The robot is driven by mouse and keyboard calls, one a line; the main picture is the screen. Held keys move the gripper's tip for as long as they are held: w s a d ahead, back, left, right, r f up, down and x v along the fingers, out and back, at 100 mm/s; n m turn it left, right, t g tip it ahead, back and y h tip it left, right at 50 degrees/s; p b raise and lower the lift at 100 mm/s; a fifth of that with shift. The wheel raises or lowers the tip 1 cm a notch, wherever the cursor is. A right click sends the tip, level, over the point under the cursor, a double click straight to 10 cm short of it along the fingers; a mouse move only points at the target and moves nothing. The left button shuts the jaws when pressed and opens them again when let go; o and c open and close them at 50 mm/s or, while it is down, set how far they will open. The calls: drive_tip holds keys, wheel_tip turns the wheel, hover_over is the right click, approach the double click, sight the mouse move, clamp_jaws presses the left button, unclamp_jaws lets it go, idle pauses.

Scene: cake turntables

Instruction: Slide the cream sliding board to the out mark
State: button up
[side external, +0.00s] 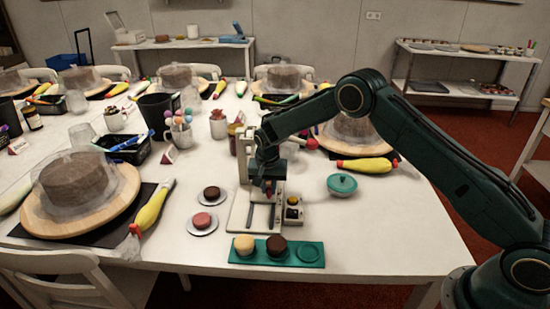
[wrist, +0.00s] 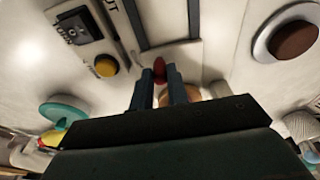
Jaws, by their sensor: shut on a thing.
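The cream sliding device stands near the front middle of the table, with its base (side external: 238,216) and two dark rails showing in the side view. My gripper (side external: 267,188) is low over its rails. In the wrist view my gripper (wrist: 160,82) is shut on a small red knob (wrist: 159,69), pinched between the two dark fingers. Part of the out mark's lettering (wrist: 131,10) shows at the top of the wrist view, beside a dark rail.
A control box with a yellow button (side external: 293,200) adjoins the device. A teal tray (side external: 311,253) with small cakes lies in front. A teal lidded dish (side external: 341,184) is right. The table's front right is clear.

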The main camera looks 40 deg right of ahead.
drive_tip(key=shift+s+a, duration=4.25)
drive_tip(key=shift+a, duration=0.05)
drive_tip(key=o, duration=0.8)
drive_tip(key=shift+r, duration=0.1)
drive_tip(key=shift+r, duration=0.4)
wheel_tip(320, 180, up, 6)
drive_tip(key=shift+d+r, duration=0.1)
